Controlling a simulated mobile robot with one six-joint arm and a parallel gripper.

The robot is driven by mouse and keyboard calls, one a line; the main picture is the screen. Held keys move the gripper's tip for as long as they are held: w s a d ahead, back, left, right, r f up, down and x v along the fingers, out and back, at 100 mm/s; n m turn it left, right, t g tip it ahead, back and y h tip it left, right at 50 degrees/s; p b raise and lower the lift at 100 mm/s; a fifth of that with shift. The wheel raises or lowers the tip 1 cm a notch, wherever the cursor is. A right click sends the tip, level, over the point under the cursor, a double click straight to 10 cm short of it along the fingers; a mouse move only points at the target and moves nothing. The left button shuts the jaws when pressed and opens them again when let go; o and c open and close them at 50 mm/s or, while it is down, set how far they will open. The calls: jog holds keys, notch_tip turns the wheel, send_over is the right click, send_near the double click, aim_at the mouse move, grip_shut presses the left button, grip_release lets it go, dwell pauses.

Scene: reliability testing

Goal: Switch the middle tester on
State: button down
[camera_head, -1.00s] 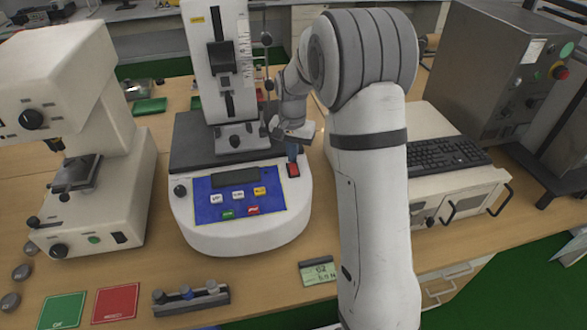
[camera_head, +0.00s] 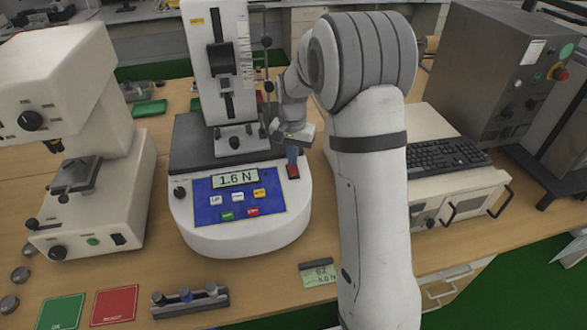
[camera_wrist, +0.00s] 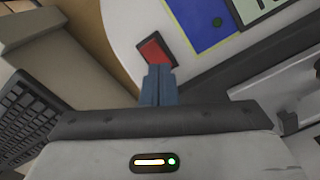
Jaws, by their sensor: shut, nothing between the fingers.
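The middle tester (camera_head: 240,240) is a white rounded machine with a tall column and a blue button panel (camera_head: 214,210). Its display (camera_head: 235,178) is lit and reads 1.6 N. A red switch (camera_head: 293,171) sits on its right side; it also shows in the wrist view (camera_wrist: 153,50). My gripper (camera_head: 292,155) has its blue fingers shut with nothing between them. The fingertips are right at the near edge of the red switch in the wrist view (camera_wrist: 158,70). I cannot tell whether they touch it.
Another tester (camera_head: 95,180) stands at the left. A grey cabinet (camera_head: 490,70) and a keyboard (camera_head: 445,154) are at the right. Green (camera_head: 62,311) and red (camera_head: 115,305) mats, a block holder (camera_head: 190,301) and a small card (camera_head: 318,272) lie in front.

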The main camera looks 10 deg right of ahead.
aim_at(293, 168)
notch_tip(293, 168, up, 6)
jog(key=p, duration=0.3)
jog(key=shift+r+p, duration=0.2)
jog(key=shift+p, duration=0.2)
jog(key=s+r+n+t, duration=0.2)
jog(key=s+r+n, duration=0.1)
jog(key=s+r, duration=0.75)
jog(key=s+n+t, duration=0.1)
jog(key=s+n, duration=0.2)
jog(key=s, duration=1.5)
jog(key=shift+s+f, duration=0.25)
